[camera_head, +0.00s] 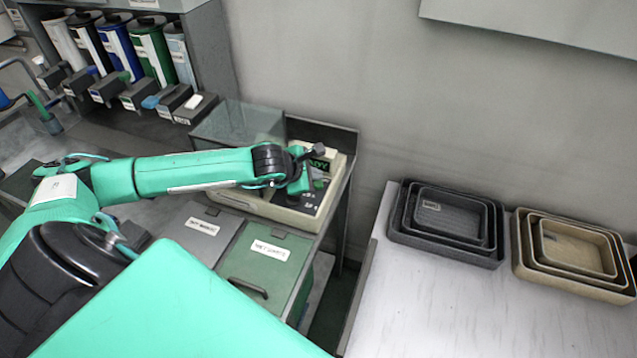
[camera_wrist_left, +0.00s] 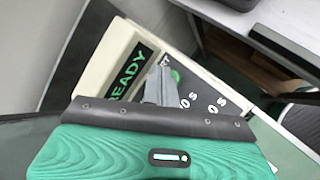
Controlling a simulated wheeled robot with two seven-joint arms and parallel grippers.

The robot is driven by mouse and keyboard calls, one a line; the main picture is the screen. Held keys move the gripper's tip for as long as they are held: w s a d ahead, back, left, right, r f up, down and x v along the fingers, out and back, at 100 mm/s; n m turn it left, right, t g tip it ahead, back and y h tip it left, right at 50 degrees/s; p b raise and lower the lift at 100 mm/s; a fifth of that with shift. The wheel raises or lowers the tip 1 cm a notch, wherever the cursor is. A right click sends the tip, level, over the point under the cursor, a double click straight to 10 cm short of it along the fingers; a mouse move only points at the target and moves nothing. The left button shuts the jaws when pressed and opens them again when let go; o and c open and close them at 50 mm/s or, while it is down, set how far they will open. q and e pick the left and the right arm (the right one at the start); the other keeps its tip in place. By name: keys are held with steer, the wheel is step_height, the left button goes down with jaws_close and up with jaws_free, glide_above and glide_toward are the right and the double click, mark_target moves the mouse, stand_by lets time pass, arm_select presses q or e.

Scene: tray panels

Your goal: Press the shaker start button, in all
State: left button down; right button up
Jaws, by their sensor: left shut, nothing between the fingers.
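The shaker (camera_head: 268,208) is a cream machine at the back of the bench with a dark sloped control panel. Its display (camera_wrist_left: 131,70) reads READY in green letters, and part of it shows in the head view. A round green start button (camera_wrist_left: 175,76) is beside the display; it also shows in the head view (camera_head: 318,184). My left gripper (camera_head: 313,156) is over the panel, shut and empty. In the left wrist view its grey fingers (camera_wrist_left: 160,72) are right beside the green button; I cannot tell whether they touch it. My right gripper is not in view.
A clear cover (camera_head: 240,122) stands behind my left forearm. Lidded waste bins (camera_head: 265,262) are in front of the shaker. Nested grey trays (camera_head: 398,226) and tan trays (camera_head: 522,262) sit on the white table at right. Coloured dispensers (camera_head: 118,45) stand at back left.

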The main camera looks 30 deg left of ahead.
arm_select(q)
steer(key=shift+f, duration=0.1)
stand_by(0.7)
steer(key=shift+f+b, duration=0.35)
steer(key=shift+b, duration=0.6)
